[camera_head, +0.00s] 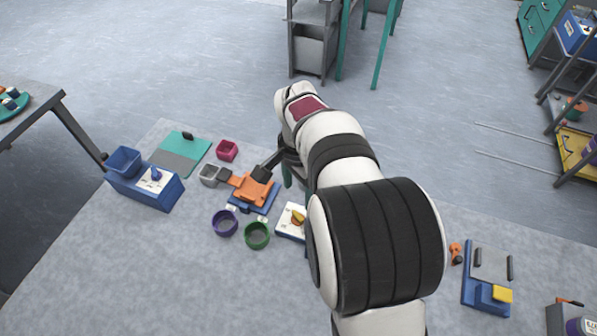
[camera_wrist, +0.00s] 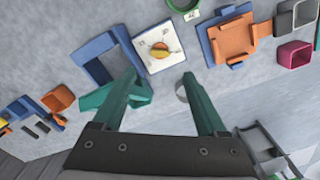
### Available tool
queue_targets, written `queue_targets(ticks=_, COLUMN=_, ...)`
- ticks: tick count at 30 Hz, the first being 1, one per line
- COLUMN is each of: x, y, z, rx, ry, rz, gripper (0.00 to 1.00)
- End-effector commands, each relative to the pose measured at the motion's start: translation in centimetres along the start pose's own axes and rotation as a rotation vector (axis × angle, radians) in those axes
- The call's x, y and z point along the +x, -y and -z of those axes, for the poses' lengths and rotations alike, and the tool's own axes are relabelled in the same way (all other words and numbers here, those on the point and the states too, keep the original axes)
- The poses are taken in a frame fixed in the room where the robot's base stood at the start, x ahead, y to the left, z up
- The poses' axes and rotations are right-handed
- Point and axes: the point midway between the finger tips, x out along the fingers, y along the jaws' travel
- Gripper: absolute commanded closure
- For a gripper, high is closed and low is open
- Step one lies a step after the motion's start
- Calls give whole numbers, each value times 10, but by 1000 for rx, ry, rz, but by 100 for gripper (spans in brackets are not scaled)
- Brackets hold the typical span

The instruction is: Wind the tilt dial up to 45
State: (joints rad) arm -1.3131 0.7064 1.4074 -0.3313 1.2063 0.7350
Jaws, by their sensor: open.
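A white dial plate with a yellow-orange knob (camera_wrist: 159,50) lies just beyond my fingertips in the wrist view; its printed marks are too small to read. The same knob shows in the head view (camera_head: 298,217), partly beside my arm. My gripper (camera_wrist: 159,77) is open, its two teal fingers apart with nothing between them; the knob is ahead of the gap, apart from both fingers. In the head view my arm hides most of the gripper. A second dial, with a blue knob (camera_head: 155,174), sits on a blue box at the left.
An orange piece on a blue base (camera_head: 255,188) lies left of the yellow-orange knob. Purple (camera_head: 225,223) and green (camera_head: 257,235) rings lie in front. A blue frame (camera_wrist: 98,52) stands close by my left finger in the wrist view. The table's front left is clear.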

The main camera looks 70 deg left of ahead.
Motion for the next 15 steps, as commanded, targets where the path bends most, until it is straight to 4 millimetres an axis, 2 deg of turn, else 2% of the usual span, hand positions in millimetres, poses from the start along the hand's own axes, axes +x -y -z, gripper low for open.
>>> queue_targets(ticks=3, x=-32, y=1, z=0, rx=1, ry=-2, rz=3, gripper=25)
queue_targets(ticks=6, x=-51, y=0, z=0, rx=0, ry=-1, rz=2, gripper=25)
queue_targets(ticks=10, x=-64, y=0, z=0, rx=1, ry=0, rz=-1, gripper=25)
queue_targets(ticks=15, x=-67, y=0, z=0, rx=0, ry=0, rz=-1, gripper=25)
